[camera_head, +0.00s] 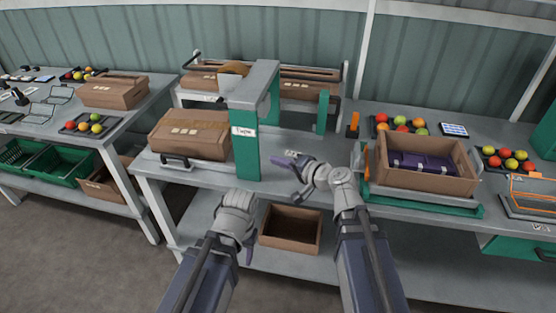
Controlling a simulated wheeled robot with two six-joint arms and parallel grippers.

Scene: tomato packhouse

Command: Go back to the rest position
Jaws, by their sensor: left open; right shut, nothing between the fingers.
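My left gripper (249,256) hangs low in front of the bench, beside the open carton on the lower shelf. It points down, is open and holds nothing that I can see. My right gripper (283,162) is above the bench top, to the right of the green taping stand (246,156). It points left, is shut and has nothing between its fingers. Both arms come in from the bottom of the view.
A closed carton (190,134) sits left of the stand. An open carton (427,181) with a purple insert (424,163) stands on a green platform (420,204) at right. An empty carton (290,245) is on the lower shelf. Tomato trays (400,133) are behind.

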